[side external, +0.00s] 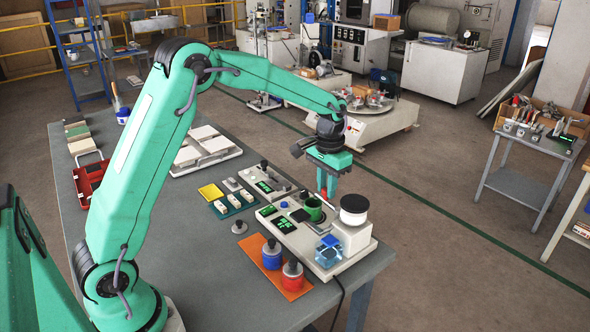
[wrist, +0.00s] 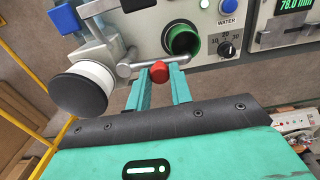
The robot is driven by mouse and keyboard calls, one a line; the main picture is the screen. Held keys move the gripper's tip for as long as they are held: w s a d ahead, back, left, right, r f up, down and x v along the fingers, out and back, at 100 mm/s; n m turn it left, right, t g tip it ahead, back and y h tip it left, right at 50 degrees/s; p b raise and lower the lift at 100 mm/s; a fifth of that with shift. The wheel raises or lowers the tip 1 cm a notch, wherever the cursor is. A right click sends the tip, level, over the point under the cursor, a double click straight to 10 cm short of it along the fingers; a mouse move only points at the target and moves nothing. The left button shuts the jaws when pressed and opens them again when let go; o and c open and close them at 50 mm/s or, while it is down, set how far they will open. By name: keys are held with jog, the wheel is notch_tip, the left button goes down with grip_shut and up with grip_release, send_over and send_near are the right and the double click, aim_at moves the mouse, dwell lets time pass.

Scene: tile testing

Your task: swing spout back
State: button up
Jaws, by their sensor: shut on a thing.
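In the wrist view, the spout (wrist: 141,65) is a thin metal tube with a red knob (wrist: 160,72) on it. It runs from the left toward the green cup (wrist: 183,41), and its right end lies near the cup's rim. My gripper (wrist: 160,78) is shut on the red knob, with one finger on each side. In the side external view, my gripper (side external: 328,184) points down beside the test machine (side external: 290,236), just behind the green cup (side external: 313,208). The spout and knob are too small to make out clearly there.
The WATER dial (wrist: 228,28) lies right of the cup.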

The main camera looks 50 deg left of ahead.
jog(key=shift+w+d, duration=0.1)
jog(key=shift+w, duration=0.05)
jog(key=shift+w+d, duration=0.35)
jog(key=shift+w, duration=0.45)
jog(key=shift+w+d, duration=0.1)
jog(key=shift+w, duration=0.05)
jog(key=shift+w+d, duration=0.2)
jog(key=o, duration=0.8)
jog(key=shift+o, duration=0.2)
